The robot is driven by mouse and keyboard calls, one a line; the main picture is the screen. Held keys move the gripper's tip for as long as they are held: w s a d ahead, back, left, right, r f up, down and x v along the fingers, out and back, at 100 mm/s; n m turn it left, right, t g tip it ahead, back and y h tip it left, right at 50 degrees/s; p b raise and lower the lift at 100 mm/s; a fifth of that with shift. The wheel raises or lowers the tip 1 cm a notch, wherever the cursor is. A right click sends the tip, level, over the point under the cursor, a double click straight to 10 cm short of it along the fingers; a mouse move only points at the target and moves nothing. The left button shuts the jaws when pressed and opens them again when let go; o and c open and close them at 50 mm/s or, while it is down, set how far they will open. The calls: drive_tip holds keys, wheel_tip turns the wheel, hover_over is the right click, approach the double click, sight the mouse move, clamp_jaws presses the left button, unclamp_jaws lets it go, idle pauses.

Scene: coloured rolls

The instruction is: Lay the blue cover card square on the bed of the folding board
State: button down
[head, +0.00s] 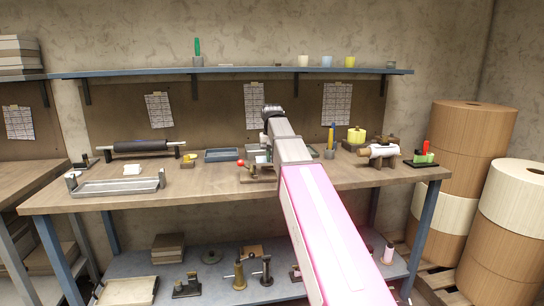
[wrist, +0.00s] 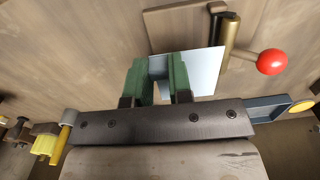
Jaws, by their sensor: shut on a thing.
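The pale blue cover card (wrist: 207,68) shows in the wrist view between and beyond the green fingers of my gripper (wrist: 160,80), which are shut on it. The folding board (wrist: 172,30) lies beyond, with a brass bar (wrist: 230,35) and a red ball knob (wrist: 271,62). The card's far side reaches close to the bar; whether it touches the board I cannot tell. In the head view the folding board (head: 260,180) is on the bench, with its red knob (head: 240,163) to the left. My arm hides most of the gripper and board there.
On the bench (head: 210,190), a blue tray (head: 222,155) and a grey metal tray (head: 118,187) stand to the left. A yellow pot (head: 355,135) and a white roll on a stand (head: 380,152) stand to the right. A shelf (head: 240,72) runs above.

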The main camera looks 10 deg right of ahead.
sight(272, 176)
drive_tip(key=shift+f, duration=2.6)
drive_tip(key=shift+f, duration=0.6)
idle(0.5)
drive_tip(key=shift+c, duration=2.4)
unclamp_jaws()
drive_tip(key=shift+r, duration=0.15)
drive_tip(key=shift+r, duration=2.85)
drive_tip(key=shift+s, duration=0.1)
